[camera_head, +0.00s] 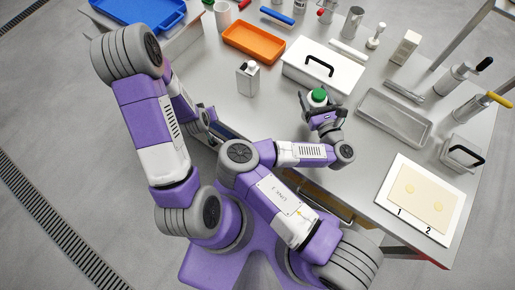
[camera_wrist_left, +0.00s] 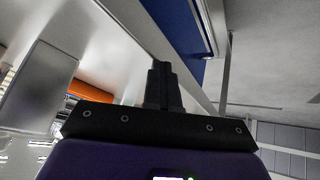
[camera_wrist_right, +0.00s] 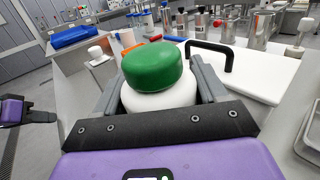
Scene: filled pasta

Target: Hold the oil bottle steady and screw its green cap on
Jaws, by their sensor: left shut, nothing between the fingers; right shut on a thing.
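The green cap (camera_wrist_right: 152,66) sits on top of a white round body, which I take to be the oil bottle (camera_wrist_right: 165,99). The cap also shows in the head view (camera_head: 318,95). My right gripper (camera_wrist_right: 165,90) is shut around the white body just under the cap, with a finger on each side. Whether the cap is threaded on or only resting there I cannot tell. The bottle's lower part is hidden by the gripper. My left gripper (camera_wrist_left: 163,85) is shut and empty, by the table's left edge, well apart from the bottle.
A white lidded box with a black handle (camera_head: 310,75) stands just behind the right gripper. A metal tray (camera_head: 374,108) lies to the right, with a white board (camera_head: 397,218) in front.

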